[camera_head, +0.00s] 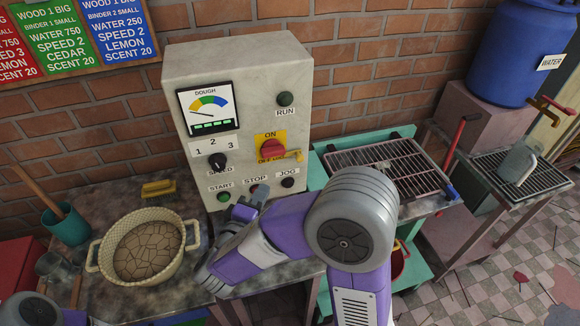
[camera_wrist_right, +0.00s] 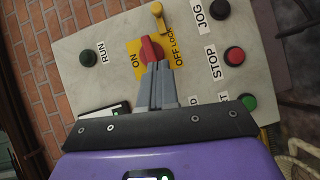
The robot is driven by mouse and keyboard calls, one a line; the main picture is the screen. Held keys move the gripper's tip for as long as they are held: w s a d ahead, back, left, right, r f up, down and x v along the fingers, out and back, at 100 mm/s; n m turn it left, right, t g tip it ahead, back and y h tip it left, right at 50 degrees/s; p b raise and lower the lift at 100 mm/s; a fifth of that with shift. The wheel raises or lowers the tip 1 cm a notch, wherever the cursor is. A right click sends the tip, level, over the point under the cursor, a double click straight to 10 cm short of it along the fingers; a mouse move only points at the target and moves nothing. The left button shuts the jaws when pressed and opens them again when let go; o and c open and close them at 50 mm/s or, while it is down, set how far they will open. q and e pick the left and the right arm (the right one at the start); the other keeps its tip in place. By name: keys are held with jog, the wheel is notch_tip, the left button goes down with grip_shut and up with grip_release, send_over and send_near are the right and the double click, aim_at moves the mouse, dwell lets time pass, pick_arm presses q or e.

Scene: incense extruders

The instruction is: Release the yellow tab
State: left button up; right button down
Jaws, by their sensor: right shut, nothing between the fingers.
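The yellow tab (camera_head: 294,156) is a small lever at the right end of the yellow OFF LOCK plate on the grey control box. In the right wrist view the tab (camera_wrist_right: 159,18) is at the top, above the red knob (camera_wrist_right: 151,49). The red knob (camera_head: 271,150) sits on the same plate under the ON label. My right gripper (camera_head: 260,193) is in front of the box's lower part, near the STOP button. In the wrist view its shut, empty fingers (camera_wrist_right: 155,70) point at the plate and overlap the knob's lower edge. I cannot tell whether they touch it. My left gripper is not in view.
START (camera_head: 223,196), STOP and JOG (camera_head: 288,182) buttons line the box's lower edge. A speed dial (camera_head: 217,161) is at left. A basket of cracked dough (camera_head: 193,237) stands left on the table. A rack (camera_head: 375,158) stands right of the box.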

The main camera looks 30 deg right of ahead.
send_near(296, 155)
jog(key=w+a, duration=0.1)
jog(key=w, duration=0.1)
pick_arm(q)
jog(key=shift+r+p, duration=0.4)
jog(key=shift+p, duration=0.05)
pick_arm(e)
jog(key=shift+w+d+r, duration=0.1)
jog(key=shift+d, duration=0.9)
jog(key=shift+w+d, duration=0.15)
jog(key=shift+d, duration=0.9)
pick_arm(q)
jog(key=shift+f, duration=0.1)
